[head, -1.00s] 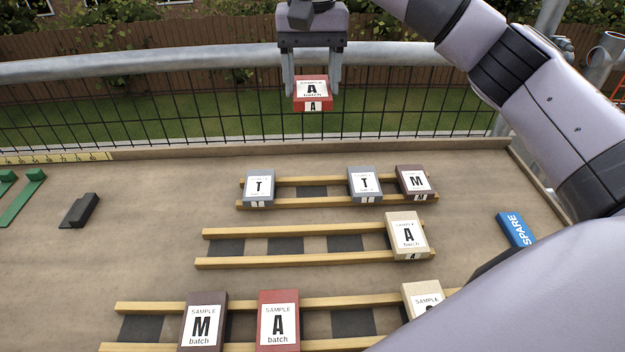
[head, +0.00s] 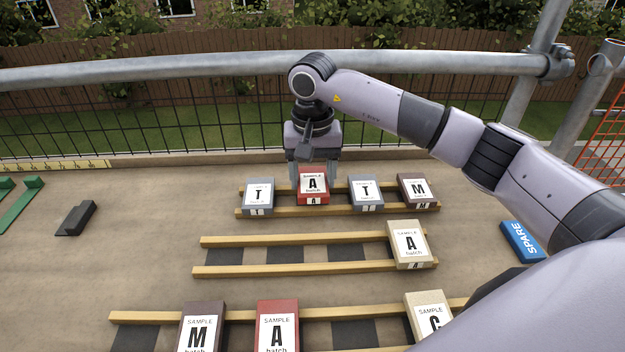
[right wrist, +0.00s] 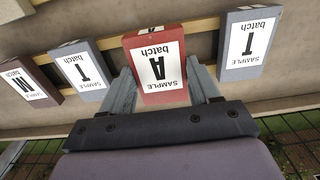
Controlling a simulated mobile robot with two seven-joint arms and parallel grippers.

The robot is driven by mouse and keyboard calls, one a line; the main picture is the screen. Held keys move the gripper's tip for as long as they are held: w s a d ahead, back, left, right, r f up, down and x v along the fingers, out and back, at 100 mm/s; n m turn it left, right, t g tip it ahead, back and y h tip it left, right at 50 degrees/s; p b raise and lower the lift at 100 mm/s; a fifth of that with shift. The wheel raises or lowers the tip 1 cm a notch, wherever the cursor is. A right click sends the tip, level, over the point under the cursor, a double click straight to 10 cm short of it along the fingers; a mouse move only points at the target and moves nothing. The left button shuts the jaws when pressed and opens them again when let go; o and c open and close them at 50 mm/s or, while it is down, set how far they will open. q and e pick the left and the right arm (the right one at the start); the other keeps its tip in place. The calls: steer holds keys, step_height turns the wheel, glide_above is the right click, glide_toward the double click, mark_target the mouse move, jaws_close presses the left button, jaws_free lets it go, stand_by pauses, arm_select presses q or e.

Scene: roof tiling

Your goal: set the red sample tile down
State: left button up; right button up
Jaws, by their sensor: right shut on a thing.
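The red sample tile (head: 313,186), marked A, is at the back rack (head: 335,208), in the space between two grey T tiles (head: 258,194) (head: 365,190). My right gripper (head: 313,170) is shut on it from behind. In the right wrist view the red tile (right wrist: 155,72) sits between the two fingers (right wrist: 163,88), level with its neighbours and with gaps on both sides. I cannot tell whether its underside touches the battens. My left gripper is not in view.
A dark M tile (head: 415,188) lies at the rack's right end. The middle rack (head: 300,270) holds a cream A tile (head: 408,243). The front rack (head: 150,317) holds M, red A (head: 277,325) and cream C tiles. A blue SPARE block (head: 522,241) lies at right, a black block (head: 76,217) at left.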

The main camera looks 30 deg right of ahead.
mark_target(312, 181)
steer(key=shift+f, duration=0.8)
steer(key=shift+f, duration=0.1)
steer(key=shift+f+b, duration=0.4)
steer(key=shift+b, duration=0.05)
steer(key=o, duration=1.2)
steer(key=shift+c, duration=0.2)
steer(key=shift+r, duration=0.15)
step_height(312, 181, up, 13)
steer(key=shift+p, duration=0.4)
